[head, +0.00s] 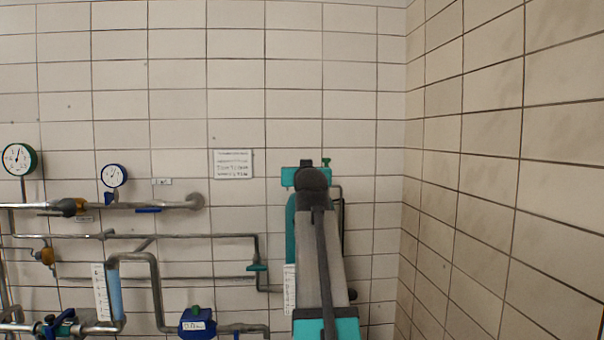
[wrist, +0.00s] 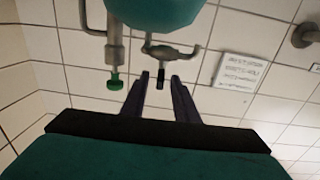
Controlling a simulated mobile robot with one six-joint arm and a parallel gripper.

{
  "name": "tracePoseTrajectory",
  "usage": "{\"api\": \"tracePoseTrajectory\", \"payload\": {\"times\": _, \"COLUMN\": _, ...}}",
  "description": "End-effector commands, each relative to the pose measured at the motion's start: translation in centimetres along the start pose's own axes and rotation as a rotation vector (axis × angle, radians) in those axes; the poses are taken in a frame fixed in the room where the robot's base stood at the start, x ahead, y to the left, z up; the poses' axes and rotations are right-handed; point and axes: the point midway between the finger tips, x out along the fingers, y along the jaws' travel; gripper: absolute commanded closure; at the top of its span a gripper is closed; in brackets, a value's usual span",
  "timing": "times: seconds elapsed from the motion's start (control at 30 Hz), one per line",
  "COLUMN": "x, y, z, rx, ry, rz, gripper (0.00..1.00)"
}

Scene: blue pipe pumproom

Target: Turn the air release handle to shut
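In the wrist view, a small metal lever with a dark grip (wrist: 160,80), apparently the air release handle, sits on a thin pipe beside a rounded teal vessel (wrist: 160,12). My gripper (wrist: 159,78) is open, with one dark finger on each side of the grip in the picture. I see no clear contact, and cannot tell how deep the grip lies between the fingers. In the head view my arm hides the handle and my fingers; part of the teal vessel (head: 290,225) shows to the left of the arm.
A green knob (wrist: 115,82) on a vertical pipe is close to the left finger; it also shows in the head view (head: 326,161). A paper sign (head: 233,164) hangs on the tiled wall. Pipes, gauges (head: 114,176) and a blue meter (head: 198,322) are at left. A side wall (head: 500,180) is at right.

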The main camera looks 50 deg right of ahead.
Motion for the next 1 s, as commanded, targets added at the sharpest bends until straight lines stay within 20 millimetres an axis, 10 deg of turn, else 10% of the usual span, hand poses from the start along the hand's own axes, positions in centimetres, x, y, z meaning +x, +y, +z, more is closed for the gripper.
{"api": "tracePoseTrajectory", "payload": {"times": 1.0, "x": -11.3, "y": 0.0, "z": 0.1, "rx": 0.0, "ry": 0.0, "rz": 0.001, "gripper": 0.73}}
